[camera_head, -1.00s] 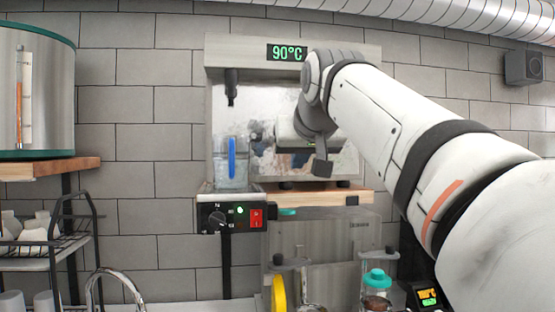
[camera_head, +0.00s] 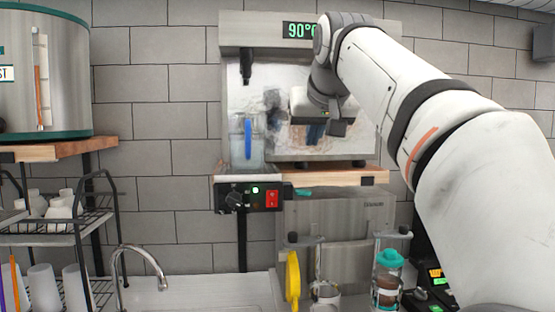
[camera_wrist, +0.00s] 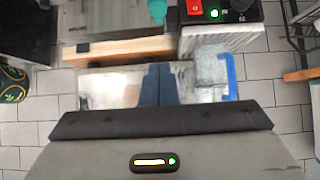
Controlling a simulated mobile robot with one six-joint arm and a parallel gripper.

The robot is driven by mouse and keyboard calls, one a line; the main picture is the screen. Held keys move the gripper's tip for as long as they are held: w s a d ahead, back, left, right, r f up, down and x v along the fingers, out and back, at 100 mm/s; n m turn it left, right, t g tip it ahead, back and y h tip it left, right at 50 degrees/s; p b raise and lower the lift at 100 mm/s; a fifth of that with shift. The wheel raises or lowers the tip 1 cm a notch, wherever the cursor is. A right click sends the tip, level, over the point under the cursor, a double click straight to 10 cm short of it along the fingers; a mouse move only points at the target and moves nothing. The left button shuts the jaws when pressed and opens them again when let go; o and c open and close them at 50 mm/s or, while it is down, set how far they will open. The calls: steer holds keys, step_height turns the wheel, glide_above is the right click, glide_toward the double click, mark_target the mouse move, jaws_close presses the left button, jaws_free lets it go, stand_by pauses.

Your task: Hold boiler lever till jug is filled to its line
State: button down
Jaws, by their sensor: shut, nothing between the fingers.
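The boiler (camera_head: 238,30) is a steel unit on a wooden shelf with a green 90°C display (camera_head: 300,30). Its dark spout (camera_head: 246,68) points down at the left. A clear jug (camera_head: 237,150) with a blue handle stands below the spout; it also shows in the wrist view (camera_wrist: 208,75). I cannot make out its fill line or water level. I cannot clearly tell the lever from the spout. My gripper (camera_head: 315,132) is right of the jug, before the boiler's shiny front, apart from the jug. Its blue-grey fingers (camera_wrist: 158,85) are together and hold nothing.
A control box (camera_head: 250,198) with a knob and red switch sits below the jug. A steel tank (camera_head: 65,80) and a rack of cups (camera_head: 55,240) stand left. A tap (camera_head: 140,262) and a teal-topped container (camera_head: 388,275) are below.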

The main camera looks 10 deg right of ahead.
steer(key=w+r+g+p, duration=0.2)
steer(key=g+p, duration=0.1)
stand_by(0.4)
glide_above(303, 191)
steer(key=f, duration=1)
steer(key=shift+s+f, duration=0.1)
steer(key=shift+s, duration=0.25)
steer(key=shift+s+f, duration=0.35)
steer(key=shift+f, duration=0.25)
steer(key=shift+w+f, duration=0.1)
steer(key=shift+f, duration=0.3)
steer(key=shift+f+b, duration=0.15)
steer(key=shift+b, duration=0.3)
